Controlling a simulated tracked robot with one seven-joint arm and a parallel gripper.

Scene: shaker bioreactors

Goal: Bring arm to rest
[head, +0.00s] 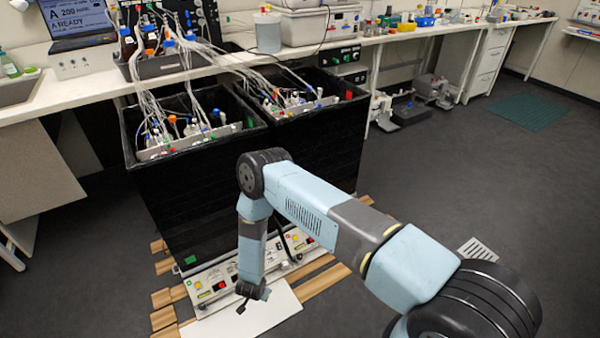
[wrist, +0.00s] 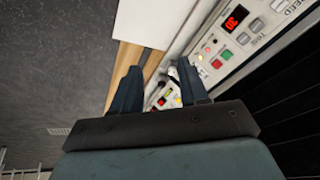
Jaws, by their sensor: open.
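My light blue and grey arm reaches down in front of two black shaker boxes. My gripper (head: 254,291) hangs low at the arm's end, above a white board and close to the shaker's control panel (head: 213,284). In the wrist view my gripper (wrist: 156,82) shows two dark fingers spread apart, with nothing between them. Beyond the fingers, the control panel (wrist: 228,68) shows a red lit display, coloured buttons and several grey keys. I cannot tell whether a fingertip touches the panel.
The left black box (head: 190,205) and right black box (head: 335,140) hold vessels with many tubes and cables. A white board (head: 235,318) and wooden slats (head: 325,280) lie at their base. A long bench (head: 440,30) runs behind. The dark floor (head: 480,170) at right is mostly clear.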

